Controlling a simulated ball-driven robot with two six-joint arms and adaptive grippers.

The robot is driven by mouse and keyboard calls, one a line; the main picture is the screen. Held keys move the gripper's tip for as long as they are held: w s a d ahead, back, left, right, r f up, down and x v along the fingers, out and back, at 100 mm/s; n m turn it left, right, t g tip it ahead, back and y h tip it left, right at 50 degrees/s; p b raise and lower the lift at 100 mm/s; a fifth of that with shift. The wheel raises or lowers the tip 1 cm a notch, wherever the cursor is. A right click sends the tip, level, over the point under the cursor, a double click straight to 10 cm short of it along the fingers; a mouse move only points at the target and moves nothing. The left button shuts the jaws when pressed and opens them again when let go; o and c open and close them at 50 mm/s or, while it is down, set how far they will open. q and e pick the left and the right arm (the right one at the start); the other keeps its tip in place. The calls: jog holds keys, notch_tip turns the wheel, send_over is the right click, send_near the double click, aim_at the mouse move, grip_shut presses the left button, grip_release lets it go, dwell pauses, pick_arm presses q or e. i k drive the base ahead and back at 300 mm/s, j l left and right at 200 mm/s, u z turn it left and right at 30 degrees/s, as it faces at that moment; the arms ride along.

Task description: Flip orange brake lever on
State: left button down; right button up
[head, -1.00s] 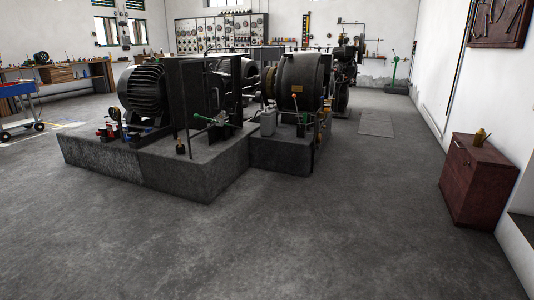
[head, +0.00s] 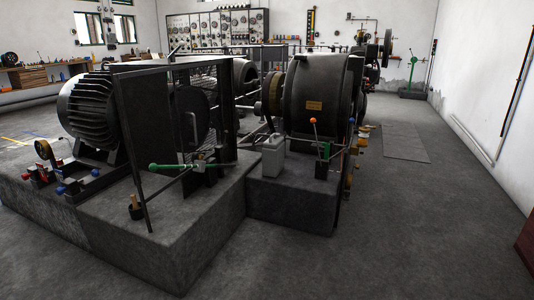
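An upright lever with an orange knob (head: 313,121) stands on the lower concrete block, in front of the large dark round machine housing (head: 318,88). Its thin rod runs down to a small dark base with a green part (head: 323,150). The lever looks close to upright; I cannot tell from here whether it is on or off. A green-handled lever (head: 167,166) lies roughly level further left, in front of the mesh guard. Neither of my grippers shows in the head view.
The concrete plinth (head: 170,245) with the ribbed motor (head: 90,105) fills the left. A grey canister (head: 272,158) stands left of the orange lever. Open floor (head: 420,230) lies to the right. A dark red cabinet (head: 526,240) shows at the right edge.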

aim_at(313, 120)
jog(key=i+z, duration=0.15)
jog(key=i, duration=0.6)
jog(key=i+j+z, duration=0.15)
jog(key=i, duration=0.55)
jog(key=i+j+z, duration=0.2)
jog(key=i+z, duration=0.2)
jog(key=i+j+z, duration=1)
jog(key=j+z, duration=0.15)
